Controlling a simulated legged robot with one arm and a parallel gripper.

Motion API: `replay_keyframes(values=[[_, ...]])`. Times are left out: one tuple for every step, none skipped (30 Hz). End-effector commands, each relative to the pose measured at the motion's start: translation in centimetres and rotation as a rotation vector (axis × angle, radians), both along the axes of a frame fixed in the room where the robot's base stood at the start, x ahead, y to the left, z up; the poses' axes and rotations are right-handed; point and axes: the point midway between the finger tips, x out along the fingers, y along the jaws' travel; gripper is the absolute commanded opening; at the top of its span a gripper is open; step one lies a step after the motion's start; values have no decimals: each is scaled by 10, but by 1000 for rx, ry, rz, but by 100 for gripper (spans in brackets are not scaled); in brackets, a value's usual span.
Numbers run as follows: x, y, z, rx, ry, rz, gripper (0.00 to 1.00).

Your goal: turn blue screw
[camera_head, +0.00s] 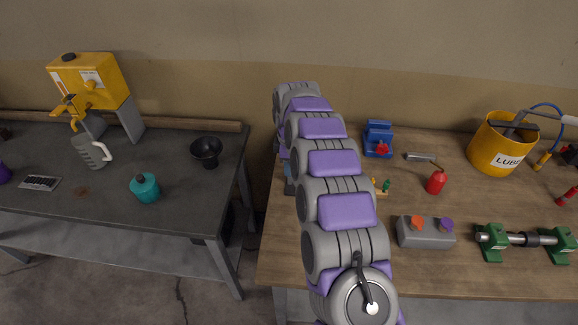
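I cannot make out a blue screw for certain. A blue stand (378,138) with a small red part stands at the back of the wooden table, right of my arm. A blue-grey object (289,172) shows only in part at the left edge of my arm; I cannot tell what it is. My grey and purple arm reaches from the bottom middle over the wooden table toward the wall. My gripper is hidden behind the arm.
The wooden table (300,268) holds a grey box (424,233) with orange and purple knobs, a red oil can (436,182), a green-ended shaft stand (491,240) and a yellow LUBE bucket (496,146). A dark table (110,205) at left holds a yellow dispenser (95,78), jug, teal bottle and black funnel.

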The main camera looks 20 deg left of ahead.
Motion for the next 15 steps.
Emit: replay_keyframes(values=[[0,0,-2,0,0,0,32],[0,0,-3,1,0,0,32],[0,0,-4,1,-1,0,32],[0,0,-4,1,-1,-1,32],[0,0,-4,1,-1,-1,32],[0,0,-4,1,-1,0,32],[0,0,-4,1,-1,-1,32],[1,0,-4,1,-2,0,32],[0,1,-4,0,-1,0,32],[1,1,-4,0,-1,0,32],[1,1,-4,0,-1,0,30],[1,1,-4,0,-1,0,26],[1,1,-4,0,-2,0,23],[1,1,-4,0,-1,0,20],[1,1,-4,0,-1,0,17]])
